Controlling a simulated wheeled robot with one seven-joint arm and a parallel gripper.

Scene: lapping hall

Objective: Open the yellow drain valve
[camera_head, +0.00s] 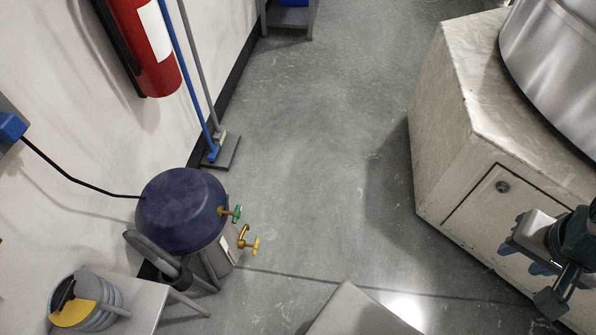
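The yellow drain valve (254,246) is a small tap with a yellow handle and a brass-coloured bent body. It sticks out low on the right side of a dark blue round tank (183,212). A similar valve with a green handle (236,214) sits just above it in the picture. My gripper (524,258) is at the lower right, in front of the pale machine cabinet, far from the valve. Its teal fingers look apart, with nothing seen between them. Part of the tank's lower body is hidden beneath its top.
A mop and broom (209,140) and a red extinguisher (150,45) are along the left wall. The pale cabinet (460,150) fills the right. Grey floor (310,150) between is clear.

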